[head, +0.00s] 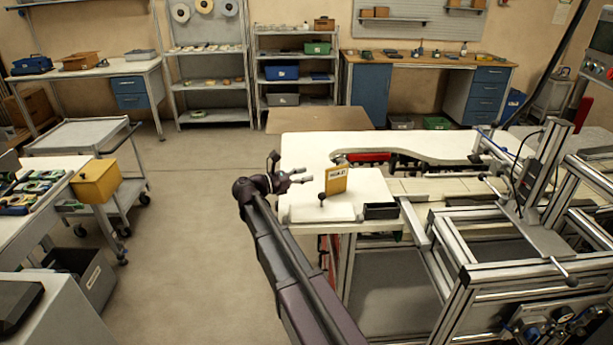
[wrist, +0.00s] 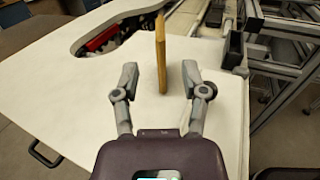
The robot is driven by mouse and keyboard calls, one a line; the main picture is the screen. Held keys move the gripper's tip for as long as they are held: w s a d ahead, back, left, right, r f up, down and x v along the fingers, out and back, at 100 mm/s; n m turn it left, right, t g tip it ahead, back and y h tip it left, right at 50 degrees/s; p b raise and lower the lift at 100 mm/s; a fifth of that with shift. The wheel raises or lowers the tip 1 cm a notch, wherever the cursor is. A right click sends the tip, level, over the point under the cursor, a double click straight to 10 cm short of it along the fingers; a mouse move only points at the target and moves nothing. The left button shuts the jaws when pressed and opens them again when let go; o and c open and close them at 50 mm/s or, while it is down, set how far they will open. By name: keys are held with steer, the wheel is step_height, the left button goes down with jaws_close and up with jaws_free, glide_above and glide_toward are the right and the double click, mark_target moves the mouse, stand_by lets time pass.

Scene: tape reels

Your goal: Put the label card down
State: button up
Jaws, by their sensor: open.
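The label card (head: 336,181) is a yellow upright card with dark print along its top. It stands on the white worktop (head: 301,147), and nothing holds it. In the wrist view the card (wrist: 161,55) shows edge-on, ahead of the fingers. My gripper (head: 300,177) is open and is just left of the card in the head view. In the wrist view my gripper (wrist: 159,80) has its two fingers spread, one on each side of the card's line, with a clear gap to the card. The card's lower edge appears to rest on the worktop.
A black tray (head: 381,211) and a small dark knob (head: 321,199) are near the card at the worktop's front. Red parts (head: 368,157) sit in the worktop's cut-out. A metal frame machine (head: 520,240) stands to the right.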

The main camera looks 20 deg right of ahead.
mark_target(335, 167)
steer(key=r+y+p, duration=0.2)
steer(key=p, duration=0.4)
steer(key=a+r+y+p, duration=0.1)
steer(key=r+y+p, duration=0.1)
steer(key=p, duration=0.4)
steer(key=shift+s+r, duration=0.1)
steer(key=shift+r, duration=0.45)
steer(key=shift+f+y, duration=0.1)
steer(key=shift+y, duration=0.2)
steer(key=b+x, duration=0.3)
steer(key=x, duration=0.4)
steer(key=shift+f, duration=0.1)
steer(key=shift+x, duration=0.75)
